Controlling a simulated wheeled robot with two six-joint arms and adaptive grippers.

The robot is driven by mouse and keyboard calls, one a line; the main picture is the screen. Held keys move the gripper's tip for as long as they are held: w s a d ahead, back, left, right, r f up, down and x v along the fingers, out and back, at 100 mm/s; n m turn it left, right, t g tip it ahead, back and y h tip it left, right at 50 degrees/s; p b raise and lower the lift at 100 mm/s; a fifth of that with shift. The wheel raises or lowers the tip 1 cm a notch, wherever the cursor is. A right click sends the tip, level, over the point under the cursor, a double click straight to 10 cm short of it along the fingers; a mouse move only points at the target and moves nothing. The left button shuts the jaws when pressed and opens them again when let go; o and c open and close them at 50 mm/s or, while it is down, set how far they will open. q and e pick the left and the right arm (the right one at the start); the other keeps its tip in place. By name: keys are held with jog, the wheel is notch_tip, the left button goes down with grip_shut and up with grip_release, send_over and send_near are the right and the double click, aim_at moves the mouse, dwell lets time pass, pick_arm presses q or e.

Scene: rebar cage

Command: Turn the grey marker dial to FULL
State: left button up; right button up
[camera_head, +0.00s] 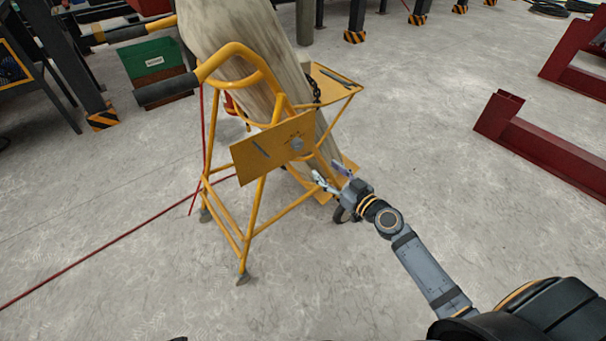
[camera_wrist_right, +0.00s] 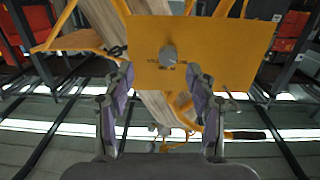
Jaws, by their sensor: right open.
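The grey marker dial (camera_head: 297,144) is a small round knob on a yellow plate (camera_head: 262,153) fixed to a yellow frame. My left gripper is not in view.
A long pale beam (camera_head: 240,55) leans through the yellow frame (camera_head: 256,215). A small yellow tray (camera_head: 335,85) with a chain is behind the plate. A red line (camera_head: 110,243) crosses the floor at left. Red steel beams (camera_head: 545,145) lie at right. Floor between is clear.

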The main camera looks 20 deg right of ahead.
aim_at(300, 147)
jog(key=shift+t+y, duration=0.3)
jog(key=shift+y, duration=0.1)
jog(key=x, duration=0.3)
jog(key=r+p+x, duration=0.1)
jog(key=x, duration=0.2)
jog(key=a+r+p+x, duration=0.1)
jog(key=x, duration=0.3)
jog(key=shift+s, duration=0.25)
jog(key=shift+w+a, duration=0.2)
jog(key=shift+w, duration=0.25)
jog(key=c, duration=1.1)
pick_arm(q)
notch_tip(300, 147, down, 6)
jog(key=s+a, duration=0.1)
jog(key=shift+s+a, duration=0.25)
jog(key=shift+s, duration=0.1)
pick_arm(e)
jog(key=shift+f, duration=0.1)
jog(key=shift+c, duration=0.2)
